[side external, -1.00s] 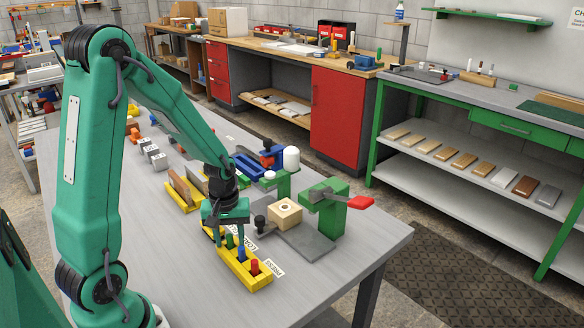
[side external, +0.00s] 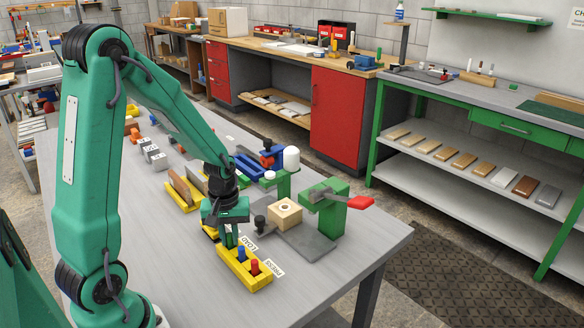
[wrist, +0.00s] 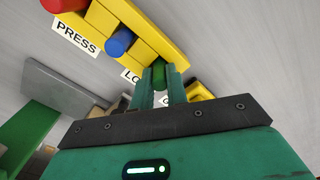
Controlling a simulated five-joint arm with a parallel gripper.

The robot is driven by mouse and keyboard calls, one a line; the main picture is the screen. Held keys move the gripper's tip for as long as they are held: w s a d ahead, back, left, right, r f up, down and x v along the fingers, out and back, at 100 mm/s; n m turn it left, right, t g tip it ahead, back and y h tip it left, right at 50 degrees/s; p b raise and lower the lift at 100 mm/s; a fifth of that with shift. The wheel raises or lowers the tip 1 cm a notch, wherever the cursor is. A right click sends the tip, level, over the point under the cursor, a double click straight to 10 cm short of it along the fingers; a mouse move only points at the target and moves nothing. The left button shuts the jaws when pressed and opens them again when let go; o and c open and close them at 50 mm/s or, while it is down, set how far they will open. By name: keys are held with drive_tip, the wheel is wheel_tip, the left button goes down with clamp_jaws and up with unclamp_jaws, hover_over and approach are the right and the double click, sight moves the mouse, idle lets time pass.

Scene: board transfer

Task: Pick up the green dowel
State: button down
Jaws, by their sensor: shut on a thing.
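The green dowel (wrist: 158,75) stands between my fingertips in the wrist view, at the end of the yellow rack (wrist: 176,50). My gripper (wrist: 159,84) is shut on it, one finger on each side. In the side external view my gripper (side external: 228,237) points down over the far end of the yellow rack (side external: 236,272), and its fingers mostly hide the dowel. I cannot tell whether the dowel's lower end is still in its slot. A blue dowel (side external: 241,254) and a red dowel (side external: 255,267) stand in the same rack.
A green toggle clamp (side external: 328,208) with a red handle and a wooden block (side external: 285,212) stand on a grey plate right of my gripper. Labels lie beside the rack, one reading PRESS (wrist: 76,37). The tabletop left of the rack is clear.

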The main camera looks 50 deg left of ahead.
sight(231, 236)
drive_tip(key=shift+r, duration=0.9)
drive_tip(key=r, duration=0.1)
drive_tip(key=d+r, duration=0.1)
drive_tip(key=shift+r, duration=0.3)
drive_tip(key=s+d+r, duration=0.2)
drive_tip(key=d+r, duration=0.4)
drive_tip(key=d, duration=0.4)
drive_tip(key=shift+s+d+r, duration=0.15)
drive_tip(key=shift+s+d, duration=0.05)
